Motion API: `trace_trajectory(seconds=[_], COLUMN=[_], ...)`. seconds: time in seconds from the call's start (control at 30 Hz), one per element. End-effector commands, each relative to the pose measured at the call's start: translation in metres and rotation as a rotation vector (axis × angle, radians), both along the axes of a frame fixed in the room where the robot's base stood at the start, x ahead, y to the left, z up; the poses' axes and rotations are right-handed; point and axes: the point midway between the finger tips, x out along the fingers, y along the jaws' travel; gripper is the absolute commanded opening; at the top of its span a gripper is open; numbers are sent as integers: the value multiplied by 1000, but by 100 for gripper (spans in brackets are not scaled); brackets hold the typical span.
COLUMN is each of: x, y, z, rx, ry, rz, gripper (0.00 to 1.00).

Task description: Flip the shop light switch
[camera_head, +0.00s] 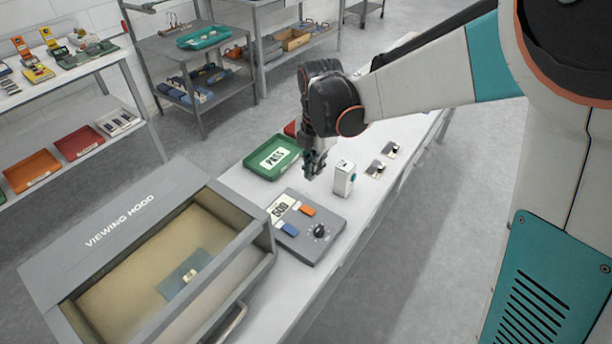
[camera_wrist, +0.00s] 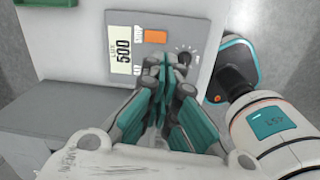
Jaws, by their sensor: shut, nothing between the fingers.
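A small white upright box (camera_head: 344,178) with a dark mark on top and a teal patch on its side stands on the white bench; I cannot tell whether it is the shop light switch. The white box cannot be made out there.
The control panel (camera_head: 325,247) has a display reading 500, orange and blue buttons and a knob (camera_head: 320,231). A green PASS tray (camera_head: 272,172) lies behind it. The grey viewing hood (camera_head: 60,262) stands at left.

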Motion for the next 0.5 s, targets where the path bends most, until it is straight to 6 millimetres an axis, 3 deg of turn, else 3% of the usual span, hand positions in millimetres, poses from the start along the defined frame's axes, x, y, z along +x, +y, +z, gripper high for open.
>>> trace_trajectory(seconds=[0.2, 0.5], x=[-3, -4], y=[9, 9], z=[-16, -16], rx=[-31, -32], ry=[47, 51], rz=[126, 136], gripper=[0, 0])
